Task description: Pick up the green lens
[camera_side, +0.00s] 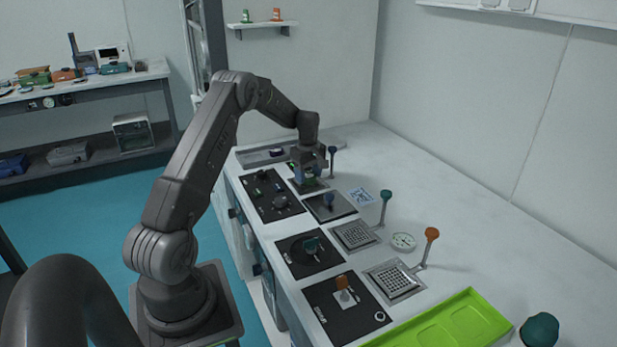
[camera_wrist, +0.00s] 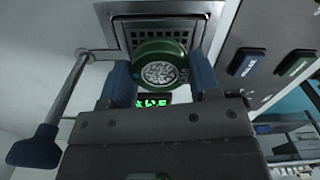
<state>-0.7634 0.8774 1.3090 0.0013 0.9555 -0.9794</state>
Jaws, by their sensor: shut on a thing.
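The green lens (camera_wrist: 158,68) is a round green-rimmed piece with a pale, speckled centre. In the wrist view it sits between the two blue fingers of my gripper (camera_wrist: 161,78), which are shut on it. Behind it is a square metal grate plate (camera_wrist: 127,33). In the side view my gripper (camera_side: 309,172) is low over the far end of the bench, and the lens is mostly hidden by the fingers there. I cannot tell whether the lens still touches the plate.
A blue-knobbed lever (camera_wrist: 36,150) stands close beside my gripper. Black panels with knobs (camera_side: 277,207) line the bench's left side. Levers with teal (camera_side: 386,194) and orange (camera_side: 432,234) knobs, a round gauge (camera_side: 403,241) and a lime tray (camera_side: 450,325) are nearer. The bench's right side is mostly clear.

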